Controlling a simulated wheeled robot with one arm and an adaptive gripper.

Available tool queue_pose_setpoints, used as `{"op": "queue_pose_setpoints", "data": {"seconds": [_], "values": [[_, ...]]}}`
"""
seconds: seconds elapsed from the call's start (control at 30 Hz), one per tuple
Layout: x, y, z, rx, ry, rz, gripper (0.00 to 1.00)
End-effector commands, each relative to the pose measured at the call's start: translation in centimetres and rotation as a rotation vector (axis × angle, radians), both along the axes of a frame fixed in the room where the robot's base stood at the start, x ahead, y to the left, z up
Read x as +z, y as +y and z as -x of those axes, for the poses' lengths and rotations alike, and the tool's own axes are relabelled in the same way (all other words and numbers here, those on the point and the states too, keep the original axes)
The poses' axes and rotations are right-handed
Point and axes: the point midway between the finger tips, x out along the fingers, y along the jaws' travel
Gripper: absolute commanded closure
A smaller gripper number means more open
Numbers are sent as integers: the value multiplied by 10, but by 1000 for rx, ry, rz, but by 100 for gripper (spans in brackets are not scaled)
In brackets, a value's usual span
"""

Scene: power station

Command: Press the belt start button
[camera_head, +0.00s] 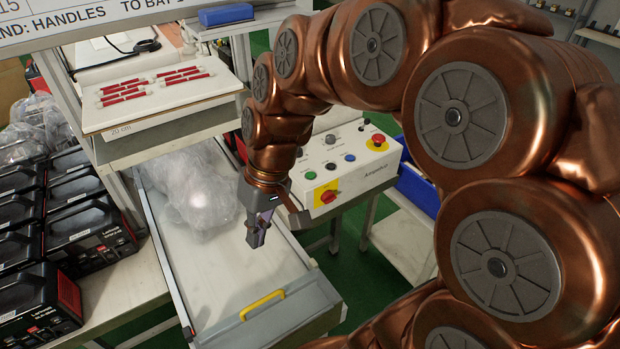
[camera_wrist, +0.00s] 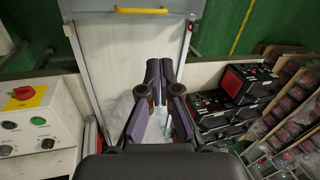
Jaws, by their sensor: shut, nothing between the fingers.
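The control panel (camera_head: 345,172) is a pale box right of my gripper in the head view. It carries a red rotary switch on a yellow plate (camera_head: 327,194), a red mushroom button (camera_head: 378,140), small round buttons and dark knobs. The labels are too small to read, so I cannot tell which button is belt start. My gripper (camera_head: 254,240) is shut and empty, pointing down above the white belt or tray, apart from the panel. Its fingers (camera_wrist: 158,75) meet in the wrist view.
The white surface (camera_head: 235,265) has a yellow handle (camera_head: 262,304) at its near end and clear plastic bags (camera_head: 200,188) on it. Black boxed units (camera_head: 85,235) stand at left. A raised tray (camera_head: 165,100) holds red tubes.

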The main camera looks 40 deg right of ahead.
Motion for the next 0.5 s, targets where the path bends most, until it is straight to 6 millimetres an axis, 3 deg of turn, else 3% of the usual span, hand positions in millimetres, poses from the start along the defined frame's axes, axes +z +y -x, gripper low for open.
{"op": "queue_pose_setpoints", "data": {"seconds": [0.1, 0.27, 0.37, 0.5], "values": [[-5, -16, -48, -23, -69, -81, 100], [-7, -51, -107, -67, -174, -171, 100], [-12, -83, -140, -108, -245, -215, 100], [-21, -142, -180, -182, -352, -254, 100]]}}
